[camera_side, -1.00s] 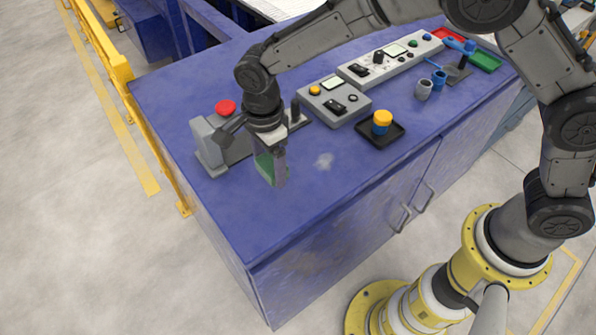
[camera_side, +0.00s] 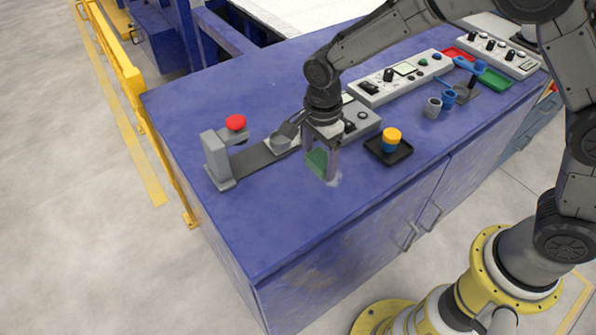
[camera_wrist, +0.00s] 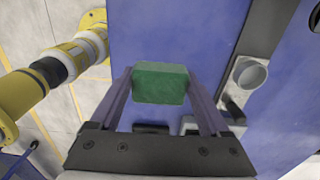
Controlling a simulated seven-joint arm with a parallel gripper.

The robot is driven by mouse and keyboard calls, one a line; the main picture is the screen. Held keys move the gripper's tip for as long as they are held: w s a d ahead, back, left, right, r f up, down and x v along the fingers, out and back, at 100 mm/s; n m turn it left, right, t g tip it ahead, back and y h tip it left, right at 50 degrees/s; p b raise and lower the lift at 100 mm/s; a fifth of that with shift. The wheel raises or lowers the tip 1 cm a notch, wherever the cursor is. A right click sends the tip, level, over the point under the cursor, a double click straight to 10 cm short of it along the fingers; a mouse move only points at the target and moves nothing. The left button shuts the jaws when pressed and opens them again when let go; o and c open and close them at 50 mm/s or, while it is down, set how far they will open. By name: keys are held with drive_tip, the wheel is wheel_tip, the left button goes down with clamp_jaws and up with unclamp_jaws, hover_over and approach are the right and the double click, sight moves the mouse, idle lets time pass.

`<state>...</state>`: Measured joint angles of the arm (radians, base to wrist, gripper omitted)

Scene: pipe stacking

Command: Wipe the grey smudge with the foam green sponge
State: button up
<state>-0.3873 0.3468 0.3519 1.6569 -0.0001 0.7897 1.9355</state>
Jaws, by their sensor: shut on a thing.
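My gripper (camera_side: 323,163) is shut on the green sponge (camera_side: 316,162), low over the blue worktop. In the wrist view the green sponge (camera_wrist: 160,83) sits between the two fingertips. The grey smudge (camera_side: 334,180) shows as a pale patch on the worktop, just beside and partly behind the gripper's right finger. I cannot tell whether the sponge touches the surface. The smudge cannot be made out in the wrist view, where the sponge and gripper cover part of the worktop.
A grey fixture with a red button (camera_side: 236,122) stands left of my gripper. The front-left worktop (camera_side: 250,235) is clear.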

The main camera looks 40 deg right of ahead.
sight(318, 189)
drive_tip(key=shift+w+d+f, duration=0.1)
drive_tip(key=shift+w+d, duration=0.05)
drive_tip(key=shift+d, duration=0.3)
drive_tip(key=shift+f, duration=3.2)
drive_tip(key=shift+d+f, duration=0.4)
drive_tip(key=shift+f, duration=0.2)
drive_tip(key=shift+c, duration=0.5)
drive_tip(key=shift+d, duration=3.3)
drive_tip(key=shift+a, duration=3.8)
drive_tip(key=shift+r, duration=4.05)
